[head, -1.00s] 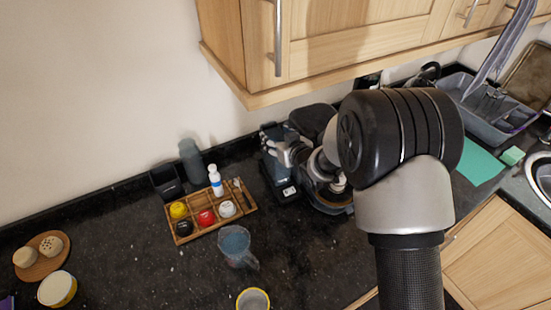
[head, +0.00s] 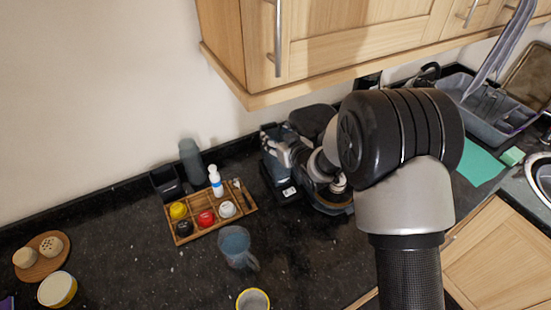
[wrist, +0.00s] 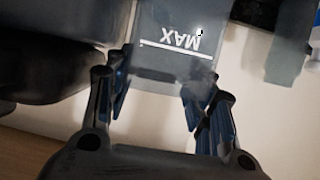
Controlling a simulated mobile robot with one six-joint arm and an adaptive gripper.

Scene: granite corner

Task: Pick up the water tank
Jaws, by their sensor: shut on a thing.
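The water tank (wrist: 172,50) is a clear grey container with a white MAX line and lettering, which appears upside down in the wrist view. My gripper (wrist: 157,103) has one finger on each side of the tank's near end and is shut on it. In the head view my gripper (head: 271,142) is at the back of the counter, by the dark coffee machine (head: 283,185). My arm hides part of that machine, and the tank is hard to make out there.
A wooden tray (head: 240,209) with several jars and a white bottle (head: 215,180) stands left of the machine. A blue-grey jug (head: 235,245) stands in front. A wall cabinet (head: 340,45) overhangs the back. A dish rack (head: 480,110) is at the right.

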